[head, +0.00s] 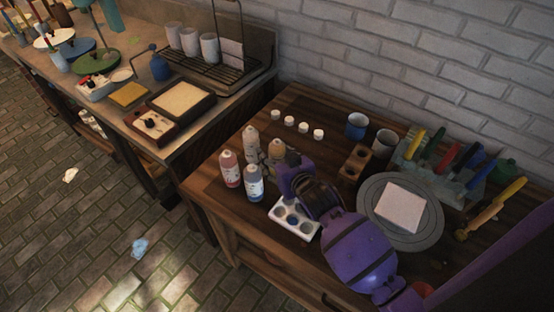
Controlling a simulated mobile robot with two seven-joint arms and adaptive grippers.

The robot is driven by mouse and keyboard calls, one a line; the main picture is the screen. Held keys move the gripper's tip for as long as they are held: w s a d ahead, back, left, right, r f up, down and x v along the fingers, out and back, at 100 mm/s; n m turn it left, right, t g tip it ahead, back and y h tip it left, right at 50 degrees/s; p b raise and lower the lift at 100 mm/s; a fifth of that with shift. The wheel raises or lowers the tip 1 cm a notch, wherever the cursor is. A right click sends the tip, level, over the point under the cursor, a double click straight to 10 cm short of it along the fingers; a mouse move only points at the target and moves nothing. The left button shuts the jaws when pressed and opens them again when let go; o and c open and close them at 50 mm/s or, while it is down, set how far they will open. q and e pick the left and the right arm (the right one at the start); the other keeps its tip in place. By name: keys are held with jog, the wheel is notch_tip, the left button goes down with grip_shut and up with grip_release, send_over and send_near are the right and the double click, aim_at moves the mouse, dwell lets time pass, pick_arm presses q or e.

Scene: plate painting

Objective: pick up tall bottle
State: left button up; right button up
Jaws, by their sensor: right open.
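Several tall bottles stand upright in a cluster at the front left of the wooden table. They include a pinkish-red bottle (230,170), a blue-labelled bottle (254,184), a pale grey bottle (250,139) and a tan-topped bottle (277,149). Which one the task means by the tall bottle, I cannot tell. My purple right arm comes in from the lower right. My right gripper (287,165) is open, close beside the tan-topped bottle and partly covering it. Its fingertips are dark and small, so contact is unclear. My left gripper is not in view.
A white paint palette (293,218) lies just below the gripper. A round grey turntable (370,208) carries a pale square tile (399,207). A wooden block with holes (354,164), cups (357,126) and a tool rack (437,170) stand behind.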

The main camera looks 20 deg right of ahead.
aim_at(276, 148)
jog(key=c, duration=0.9)
jog(key=shift+r, duration=0.15)
jog(key=shift+r, duration=0.55)
jog(key=s+r, duration=0.1)
jog(key=r, duration=0.1)
jog(key=s+a+r, duration=0.1)
jog(key=s+r, duration=0.1)
jog(key=r, duration=0.1)
jog(key=s+r, duration=0.1)
jog(key=r, duration=0.2)
jog(key=shift+s+a+p, duration=0.3)
jog(key=shift+a+p, duration=0.1)
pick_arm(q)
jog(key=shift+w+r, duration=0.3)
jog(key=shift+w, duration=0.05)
pick_arm(e)
jog(key=s+a+r, duration=0.3)
jog(key=s, duration=0.5)
jog(key=shift+s+a+r, duration=0.15)
jog(key=shift+s+r, duration=0.05)
jog(key=shift+r, duration=0.15)
